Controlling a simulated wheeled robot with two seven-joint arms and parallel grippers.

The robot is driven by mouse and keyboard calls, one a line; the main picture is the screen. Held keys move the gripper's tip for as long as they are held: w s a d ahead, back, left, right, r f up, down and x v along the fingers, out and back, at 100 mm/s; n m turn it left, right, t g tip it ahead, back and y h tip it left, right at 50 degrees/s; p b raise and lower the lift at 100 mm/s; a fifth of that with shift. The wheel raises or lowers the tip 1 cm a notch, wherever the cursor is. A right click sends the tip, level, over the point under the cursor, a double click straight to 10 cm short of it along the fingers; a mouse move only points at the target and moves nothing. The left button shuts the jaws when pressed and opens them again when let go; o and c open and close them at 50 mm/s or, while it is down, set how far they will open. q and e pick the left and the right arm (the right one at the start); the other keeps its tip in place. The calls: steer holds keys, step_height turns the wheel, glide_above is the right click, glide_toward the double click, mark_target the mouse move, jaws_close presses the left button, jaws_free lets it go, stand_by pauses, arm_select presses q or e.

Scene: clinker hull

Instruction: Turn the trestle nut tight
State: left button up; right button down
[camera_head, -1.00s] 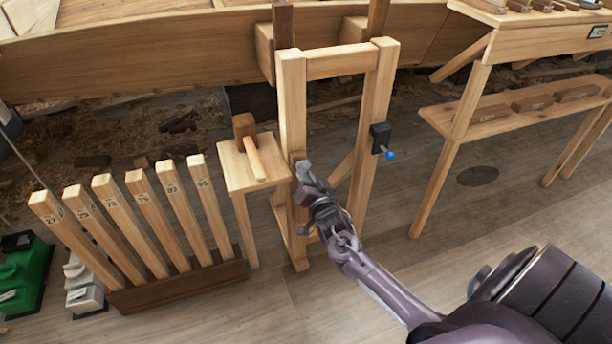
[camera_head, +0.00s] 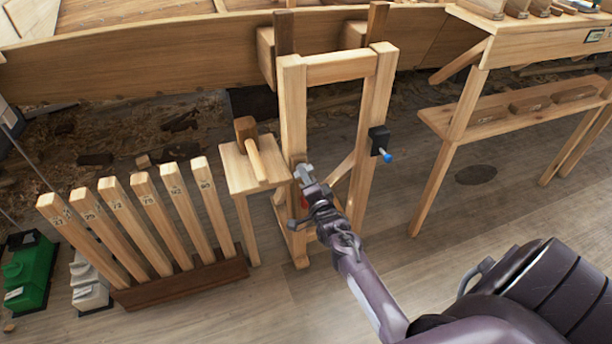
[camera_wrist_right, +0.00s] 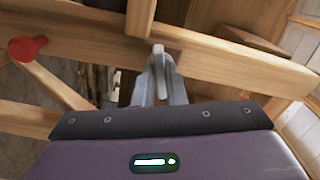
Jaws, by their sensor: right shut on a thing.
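The wooden trestle (camera_head: 292,110) stands upright in the middle of the head view. My right gripper (camera_head: 304,174) is at its left post, about halfway up. In the right wrist view, my right gripper (camera_wrist_right: 159,82) is shut on a small grey nut (camera_wrist_right: 158,60) in front of a wooden beam (camera_wrist_right: 205,57). In the head view the nut is hidden by the gripper or too small to make out. A red knob (camera_wrist_right: 27,48) on the trestle is at the upper left of the wrist view. My left gripper is not in view.
A small stand (camera_head: 236,172) with a mallet (camera_head: 250,145) is close left of the trestle. Several numbered boards (camera_head: 150,215) stand in a rack at left. A black block with a blue-tipped handle (camera_head: 387,156) is on the right post. A workbench (camera_head: 470,110) is at right.

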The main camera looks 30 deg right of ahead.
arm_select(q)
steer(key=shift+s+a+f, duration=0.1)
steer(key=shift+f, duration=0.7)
arm_select(e)
steer(key=shift+m, duration=0.6)
steer(key=c, duration=1.5)
jaws_free()
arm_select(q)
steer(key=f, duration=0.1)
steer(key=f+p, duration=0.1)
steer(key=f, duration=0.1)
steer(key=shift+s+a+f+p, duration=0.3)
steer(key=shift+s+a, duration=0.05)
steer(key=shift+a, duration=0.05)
arm_select(e)
steer(key=v, duration=0.7)
steer(key=shift+s+a, duration=0.15)
steer(key=shift+s, duration=0.25)
